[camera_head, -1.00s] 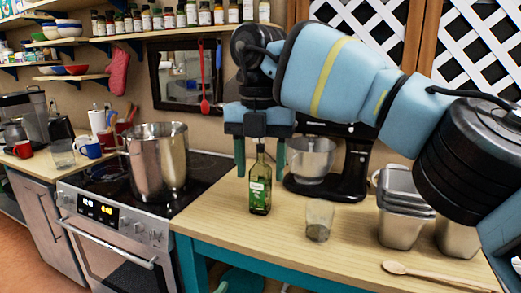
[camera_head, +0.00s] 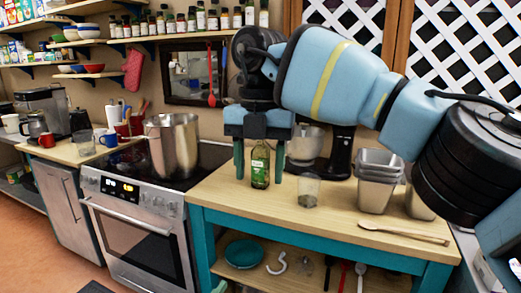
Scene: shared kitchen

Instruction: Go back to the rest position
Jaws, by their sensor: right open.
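My right gripper (camera_head: 260,168) points down above the wooden worktable (camera_head: 225,190), its two teal fingers apart. A green glass bottle (camera_head: 260,166) with a pale label stands upright on the table. In the picture it shows between the fingers, with clear gaps on both sides. I cannot tell how far it is from the gripper in depth. My right arm (camera_head: 330,75) comes in from the right and covers part of the wall. My left gripper is not in view.
A drinking glass (camera_head: 308,190), metal containers (camera_head: 377,187), a wooden spoon (camera_head: 403,233) and a stand mixer (camera_head: 341,152) are on the worktable. A large steel pot (camera_head: 173,146) stands on the stove (camera_head: 142,222). Free floor (camera_head: 45,258) shows at lower left.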

